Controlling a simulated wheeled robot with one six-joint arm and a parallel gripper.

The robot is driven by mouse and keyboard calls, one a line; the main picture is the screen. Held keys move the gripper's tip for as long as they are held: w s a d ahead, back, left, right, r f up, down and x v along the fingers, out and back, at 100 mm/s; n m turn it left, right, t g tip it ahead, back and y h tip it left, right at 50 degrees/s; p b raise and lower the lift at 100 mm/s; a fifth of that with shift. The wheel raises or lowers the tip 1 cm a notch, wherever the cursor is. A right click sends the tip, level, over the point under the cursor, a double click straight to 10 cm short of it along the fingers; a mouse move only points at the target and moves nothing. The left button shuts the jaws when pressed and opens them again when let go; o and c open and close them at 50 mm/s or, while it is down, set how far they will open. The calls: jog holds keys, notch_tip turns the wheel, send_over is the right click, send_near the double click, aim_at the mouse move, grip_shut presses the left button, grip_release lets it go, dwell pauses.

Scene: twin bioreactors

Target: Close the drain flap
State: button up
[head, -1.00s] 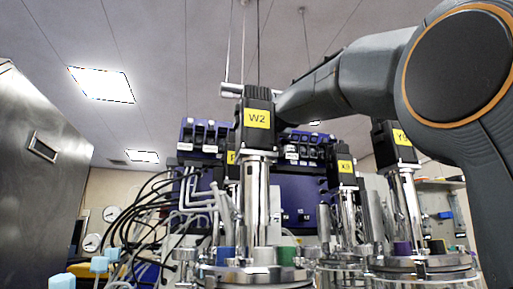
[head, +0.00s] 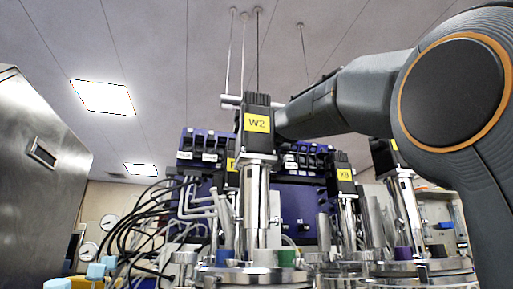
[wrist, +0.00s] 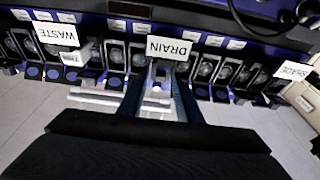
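In the wrist view a white DRAIN label (wrist: 168,48) sits on a row of dark pump heads on a blue unit. Below the label is the drain pump head (wrist: 161,72), with its front part between my fingertips. Which piece is the flap, and how far open it stands, I cannot tell clearly. My gripper (wrist: 160,84) has its two dark fingers apart, one on each side of that pump head. Contact cannot be made out. In the head view my gripper is hidden behind the W2 motor (head: 257,122).
Silver tubes (wrist: 95,97) lie close to the left finger. In the head view the X3 motor (head: 343,173), steel vessel lids and black cables (head: 135,225) crowd around the arm.

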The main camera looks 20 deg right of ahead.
jog(key=b+v, duration=0.1)
jog(key=v, duration=0.7)
jog(key=shift+w, duration=0.1)
dwell(0.7)
